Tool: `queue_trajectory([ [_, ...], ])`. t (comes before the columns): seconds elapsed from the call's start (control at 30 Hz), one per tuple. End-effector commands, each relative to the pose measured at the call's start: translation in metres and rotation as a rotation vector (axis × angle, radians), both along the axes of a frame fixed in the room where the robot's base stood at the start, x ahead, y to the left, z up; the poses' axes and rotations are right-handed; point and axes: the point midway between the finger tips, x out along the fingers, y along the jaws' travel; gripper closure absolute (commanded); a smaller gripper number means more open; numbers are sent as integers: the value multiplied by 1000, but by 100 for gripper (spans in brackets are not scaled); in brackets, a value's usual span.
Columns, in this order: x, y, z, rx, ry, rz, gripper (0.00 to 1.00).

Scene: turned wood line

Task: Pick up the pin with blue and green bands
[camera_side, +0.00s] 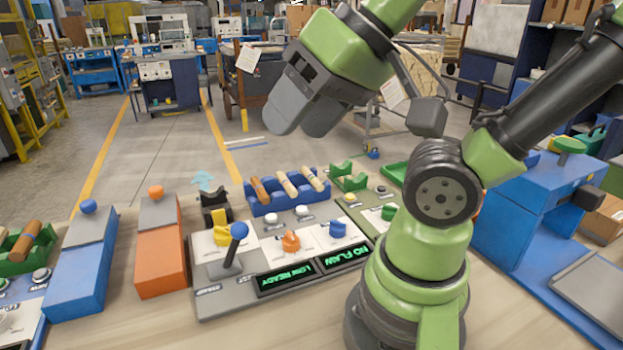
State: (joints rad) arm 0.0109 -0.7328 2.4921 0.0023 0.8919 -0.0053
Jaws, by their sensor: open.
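A blue rack (290,201) stands behind the control panel and holds a row of wooden pins. The left pin is brown (260,190), the middle pin is pale (287,184), and the right pin is pale with thin bands (312,179). The band colours are too small to tell, so I cannot say which pin has blue and green bands. Another brown pin (30,239) lies in a green holder at the far left. My gripper (306,127) is open and empty, in the air above the rack in the picture, apart from all pins.
The control panel (212,299) has a blue-knobbed lever, buttons and two lit displays. An orange block (160,252) and a blue block (82,262) stand to its left. A green cradle (349,182) stands right of the rack. A blue machine (520,212) is at the right.

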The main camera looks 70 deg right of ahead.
Motion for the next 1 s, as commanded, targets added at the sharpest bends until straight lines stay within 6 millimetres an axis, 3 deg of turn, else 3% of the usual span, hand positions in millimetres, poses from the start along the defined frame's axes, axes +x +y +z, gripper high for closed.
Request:
queue_trajectory([
  [0.13, 27, -18, 0, -33, 27, -59, 47],
  [0.27, 67, -55, -8, -81, 65, -145, 47],
  [0.4, 104, -110, -30, -133, 112, -236, 47],
  [0.5, 120, -156, -54, -164, 153, -300, 47],
  [0.67, 125, -231, -106, -202, 223, -392, 47],
  [0.8, 112, -282, -151, -221, 277, -452, 47],
  [1.0, 95, -315, -187, -233, 316, -491, 47],
])
